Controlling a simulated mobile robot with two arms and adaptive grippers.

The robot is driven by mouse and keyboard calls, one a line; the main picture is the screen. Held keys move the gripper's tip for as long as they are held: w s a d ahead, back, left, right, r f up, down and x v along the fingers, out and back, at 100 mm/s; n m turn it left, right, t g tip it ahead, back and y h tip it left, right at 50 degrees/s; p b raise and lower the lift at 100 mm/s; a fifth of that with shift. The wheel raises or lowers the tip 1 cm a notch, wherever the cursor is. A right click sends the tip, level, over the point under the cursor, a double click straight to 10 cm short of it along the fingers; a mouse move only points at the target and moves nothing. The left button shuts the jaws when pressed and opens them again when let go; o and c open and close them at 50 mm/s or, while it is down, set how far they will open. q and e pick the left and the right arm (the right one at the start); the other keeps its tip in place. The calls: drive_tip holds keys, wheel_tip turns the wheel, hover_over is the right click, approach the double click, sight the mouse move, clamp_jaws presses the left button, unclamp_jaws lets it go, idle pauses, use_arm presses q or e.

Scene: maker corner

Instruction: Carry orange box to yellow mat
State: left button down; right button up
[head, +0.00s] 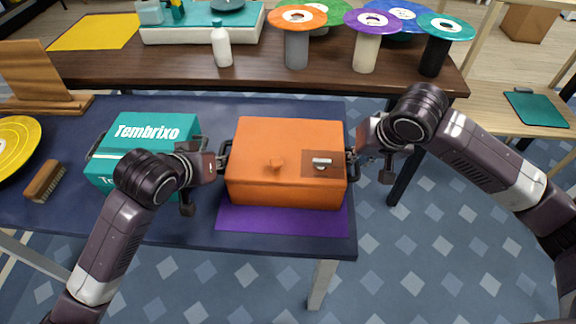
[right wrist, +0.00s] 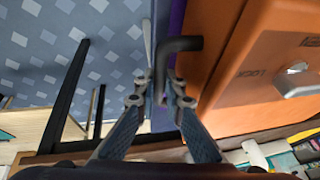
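The orange box (head: 285,145), with a latch and a handle on each side, is on or just above a purple mat (head: 285,220) on the navy table; a gap beneath cannot be told. My left gripper (head: 221,162) is at its left handle; its fingers are too small to tell open or shut. My right gripper (head: 354,158) is at the right handle. In the right wrist view its fingertips (right wrist: 160,98) are closed around the dark bent handle (right wrist: 180,45), beside the orange wall. The yellow mat (head: 95,32) lies bare at the left of the brown table behind.
A teal box (head: 150,132) stands close behind my left arm. The brown table (head: 150,68) holds a white bottle (head: 221,45), a teal-topped case (head: 200,35) and several disc-topped stands. A brush (head: 45,181) and a wooden stand (head: 40,85) are at the left. Floor is open on the right.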

use_arm(q)
drive_tip(key=shift+w+r, duration=0.1)
drive_tip(key=shift+r, duration=0.1)
use_arm(e)
drive_tip(key=shift+w+r, duration=0.1)
drive_tip(key=shift+r, duration=0.15)
clamp_jaws()
